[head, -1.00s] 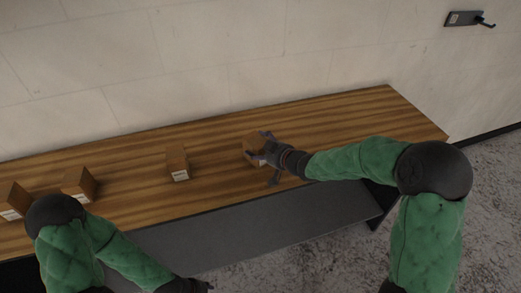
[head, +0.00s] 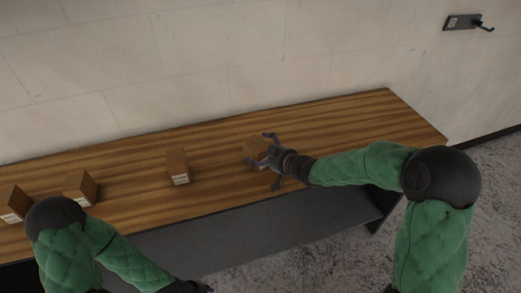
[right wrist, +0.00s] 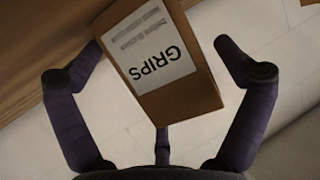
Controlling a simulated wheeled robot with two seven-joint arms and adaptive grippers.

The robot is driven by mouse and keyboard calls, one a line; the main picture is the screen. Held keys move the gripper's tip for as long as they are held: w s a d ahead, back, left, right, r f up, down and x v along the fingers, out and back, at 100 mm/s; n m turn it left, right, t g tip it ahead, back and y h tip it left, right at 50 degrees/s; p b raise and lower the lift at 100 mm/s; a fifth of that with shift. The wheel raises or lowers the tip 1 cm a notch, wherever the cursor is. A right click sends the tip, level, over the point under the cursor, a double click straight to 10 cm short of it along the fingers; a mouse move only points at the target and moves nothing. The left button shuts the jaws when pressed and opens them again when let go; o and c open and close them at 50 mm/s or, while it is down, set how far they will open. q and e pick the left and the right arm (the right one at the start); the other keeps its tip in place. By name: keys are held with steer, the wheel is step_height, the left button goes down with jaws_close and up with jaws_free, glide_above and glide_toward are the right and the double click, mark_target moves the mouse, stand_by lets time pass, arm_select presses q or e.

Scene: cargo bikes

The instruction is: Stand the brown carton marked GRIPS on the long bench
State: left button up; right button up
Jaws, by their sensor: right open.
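The brown carton marked GRIPS (head: 255,147) stands on the long bench (head: 330,125), right of the other cartons. In the right wrist view the carton (right wrist: 190,98) shows its white GRIPS label between the spread purple fingers, with gaps at both sides. My right gripper (head: 266,150) is open at the carton's front and partly hides it. My left gripper (head: 206,288) is barely visible at the bottom edge; its fingers cannot be made out.
Another carton (head: 178,166) stands left of it on the bench, and two more, one carton (head: 80,188) and one carton (head: 14,203), stand at the far left. The bench's right end is clear. A wall hook (head: 465,22) is at the upper right.

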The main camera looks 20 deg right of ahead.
steer(key=p+v, duration=0.3)
steer(key=v, duration=0.7)
steer(key=shift+s+d, duration=0.2)
steer(key=shift+s, duration=0.1)
steer(key=shift+r, duration=0.1)
stand_by(0.8)
